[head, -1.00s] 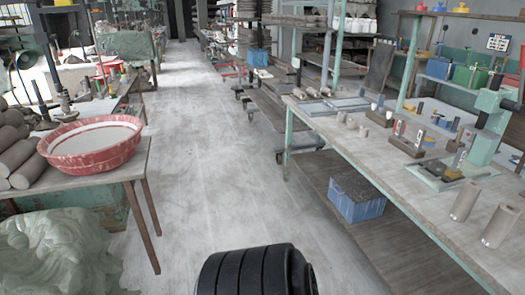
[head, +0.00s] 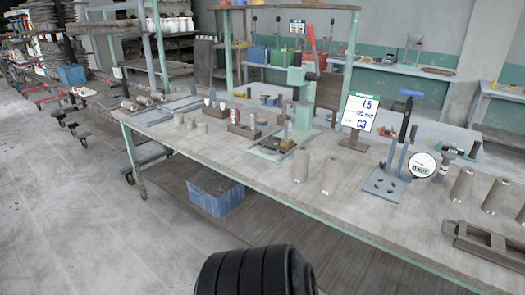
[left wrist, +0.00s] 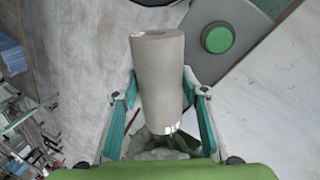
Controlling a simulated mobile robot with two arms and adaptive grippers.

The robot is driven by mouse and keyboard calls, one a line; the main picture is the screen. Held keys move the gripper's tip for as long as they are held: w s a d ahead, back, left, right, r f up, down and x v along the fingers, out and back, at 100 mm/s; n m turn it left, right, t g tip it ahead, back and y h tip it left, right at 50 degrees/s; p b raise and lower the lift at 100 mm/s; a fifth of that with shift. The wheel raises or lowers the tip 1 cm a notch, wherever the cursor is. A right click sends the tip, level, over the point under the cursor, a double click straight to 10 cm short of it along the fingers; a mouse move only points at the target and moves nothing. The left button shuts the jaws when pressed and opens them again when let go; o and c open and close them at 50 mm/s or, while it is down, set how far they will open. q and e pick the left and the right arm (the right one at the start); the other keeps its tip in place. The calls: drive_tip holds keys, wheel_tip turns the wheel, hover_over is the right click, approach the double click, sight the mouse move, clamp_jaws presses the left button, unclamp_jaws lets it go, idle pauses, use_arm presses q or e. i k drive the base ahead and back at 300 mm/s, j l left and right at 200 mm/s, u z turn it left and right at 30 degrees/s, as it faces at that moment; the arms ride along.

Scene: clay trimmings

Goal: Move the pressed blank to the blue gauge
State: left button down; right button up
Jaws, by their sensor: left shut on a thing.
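In the left wrist view, my left gripper (left wrist: 160,84) is shut on a grey clay cylinder (left wrist: 158,60), which looks like the pressed blank. Its teal fingers are on either side of the blank. The blue gauge (head: 392,165) stands on the long workbench at the right of the head view, with a blue T-handle on top and a round white dial (head: 422,165) at its right. Neither gripper shows in the head view, so the distance from the held blank to the gauge cannot be seen.
The long workbench (head: 255,180) carries a green press (head: 302,100), a sign (head: 359,112), several other clay cylinders (head: 329,176) and a grey metal frame (head: 487,243). A blue crate (head: 217,197) sits on the shelf below. The floor (head: 90,230) at left is clear.

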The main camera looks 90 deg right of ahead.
sight(385, 186)
drive_tip(key=z, duration=1.5)
drive_tip(key=l+z, duration=0.1)
drive_tip(key=z, duration=0.4)
drive_tip(key=i+l+z, duration=0.1)
drive_tip(key=z, duration=0.35)
drive_tip(key=i+z, duration=0.1)
drive_tip(key=z, duration=0.4)
drive_tip(key=l, duration=0.1)
